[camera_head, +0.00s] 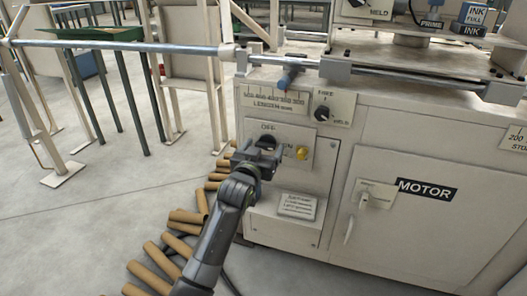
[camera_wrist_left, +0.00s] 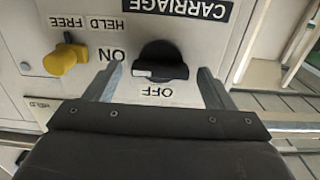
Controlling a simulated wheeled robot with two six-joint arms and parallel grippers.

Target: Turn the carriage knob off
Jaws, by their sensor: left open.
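The carriage knob (camera_wrist_left: 161,61) is a black rotary knob on a pale panel, below an upside-down CARRIAGE label in the left wrist view. Its bar lies about level there, with a white mark on its left end, on the side of the ON label (camera_wrist_left: 112,54). The OFF label (camera_wrist_left: 154,91) is below it. My left gripper (camera_wrist_left: 160,70) is open, with one finger on each side of the knob; contact cannot be told. In the head view, my left gripper (camera_head: 260,153) is in front of the panel and partly covers the knob (camera_head: 267,141). My right gripper is not in view.
A yellow knob (camera_head: 302,153) sits right of the carriage knob in the head view. Another black knob (camera_head: 322,114) and a blue handle (camera_head: 289,77) are above. Cardboard tubes (camera_head: 188,216) lie on the floor left of the cabinet. The MOTOR door (camera_head: 400,235) is at right.

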